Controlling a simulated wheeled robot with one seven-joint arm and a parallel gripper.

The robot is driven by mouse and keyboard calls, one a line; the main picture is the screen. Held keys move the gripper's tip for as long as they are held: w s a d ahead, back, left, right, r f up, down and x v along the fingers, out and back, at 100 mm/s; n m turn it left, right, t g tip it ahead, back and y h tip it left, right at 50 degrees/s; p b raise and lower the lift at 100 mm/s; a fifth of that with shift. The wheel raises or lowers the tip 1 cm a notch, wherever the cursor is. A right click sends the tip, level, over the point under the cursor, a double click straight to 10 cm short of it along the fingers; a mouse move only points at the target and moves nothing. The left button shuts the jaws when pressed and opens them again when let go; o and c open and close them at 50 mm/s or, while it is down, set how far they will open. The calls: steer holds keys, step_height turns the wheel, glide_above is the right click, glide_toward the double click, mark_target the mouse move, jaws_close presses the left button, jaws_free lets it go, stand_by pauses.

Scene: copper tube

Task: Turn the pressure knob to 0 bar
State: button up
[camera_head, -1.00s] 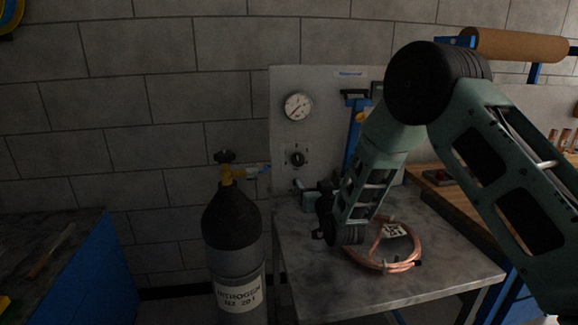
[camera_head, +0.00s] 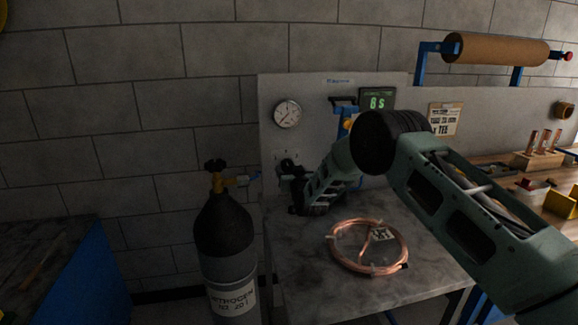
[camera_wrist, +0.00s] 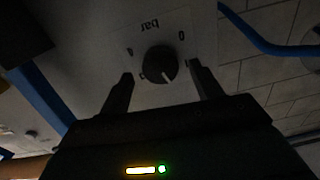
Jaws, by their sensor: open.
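The pressure knob (camera_wrist: 159,64) is a dark round knob with a pale pointer line, on a light panel marked "bar" in the wrist view. The scale reads upside down there, with a 0 at upper right and a 4 at upper left. The pointer line runs toward the lower right in that view. My gripper (camera_wrist: 160,80) is open, with one finger on each side of the knob; I cannot tell whether either touches it. In the head view my gripper (camera_head: 290,172) is at the panel, and it mostly hides the knob. The pressure gauge (camera_head: 288,113) is above it.
A nitrogen cylinder (camera_head: 225,240) stands left of the marble-topped bench (camera_head: 310,280). A copper coil (camera_head: 340,258) lies on the bench below my arm. A timer display (camera_head: 377,101) reads "8 s". A blue hose (camera_wrist: 260,42) crosses the wrist view's upper right.

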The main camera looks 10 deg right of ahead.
steer(key=shift+w, duration=1.3)
steer(key=c, duration=1)
steer(key=shift+a+f, duration=0.1)
